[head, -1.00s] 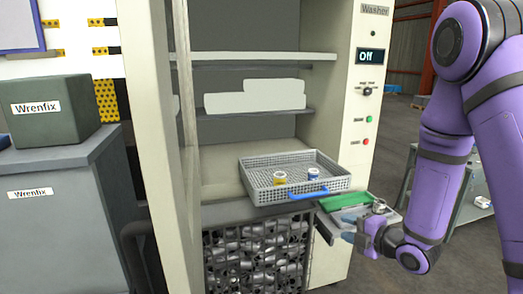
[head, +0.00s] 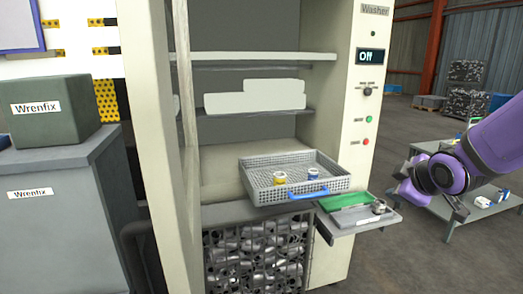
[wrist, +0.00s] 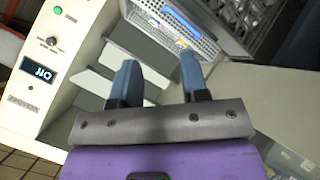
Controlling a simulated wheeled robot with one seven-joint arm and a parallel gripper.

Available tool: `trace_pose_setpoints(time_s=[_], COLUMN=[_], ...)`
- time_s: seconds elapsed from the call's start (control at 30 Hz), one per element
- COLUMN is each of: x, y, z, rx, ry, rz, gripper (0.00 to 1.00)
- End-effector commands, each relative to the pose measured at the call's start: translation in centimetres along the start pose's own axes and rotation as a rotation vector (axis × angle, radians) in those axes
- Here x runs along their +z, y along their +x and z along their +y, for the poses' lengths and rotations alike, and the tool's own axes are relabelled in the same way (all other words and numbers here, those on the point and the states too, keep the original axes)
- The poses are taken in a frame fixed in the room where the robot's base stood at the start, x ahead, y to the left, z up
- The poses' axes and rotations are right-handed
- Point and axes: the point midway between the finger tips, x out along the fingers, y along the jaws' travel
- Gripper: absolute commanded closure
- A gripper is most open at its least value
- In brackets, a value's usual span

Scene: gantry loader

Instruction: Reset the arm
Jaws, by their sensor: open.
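My gripper (wrist: 158,75) shows in the wrist view with its two blue-grey fingers apart and nothing between them. Beyond the fingers, the washer (wrist: 70,30) appears tilted, with its control panel at the left and the mesh basket (wrist: 190,25) at the top. In the head view my purple arm (head: 500,140) reaches in from the right edge, folded, to the right of the washer and clear of the basket and side shelf. I cannot clearly make out the fingers in the head view.
The basket (head: 265,198) holds a yellow and a blue-marked item in the open washer. A side shelf (head: 390,219) carries a green tray piece and a small metal part. A grey table (head: 480,213) stands behind my arm. A grey cabinet (head: 60,220) stands at left.

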Motion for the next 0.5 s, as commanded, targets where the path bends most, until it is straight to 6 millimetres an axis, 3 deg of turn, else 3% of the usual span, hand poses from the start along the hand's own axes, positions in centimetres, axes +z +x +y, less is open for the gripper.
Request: trace_pose_setpoints(time_s=[0.23, 0.5], x=[0.8, 1.8], y=[-7.6, -16.1], z=[-0.1, -2.8], rx=[-0.036, -0.105], ry=[0.325, 0.679], rz=[-0.144, -0.288], gripper=[0.59, 0.59])
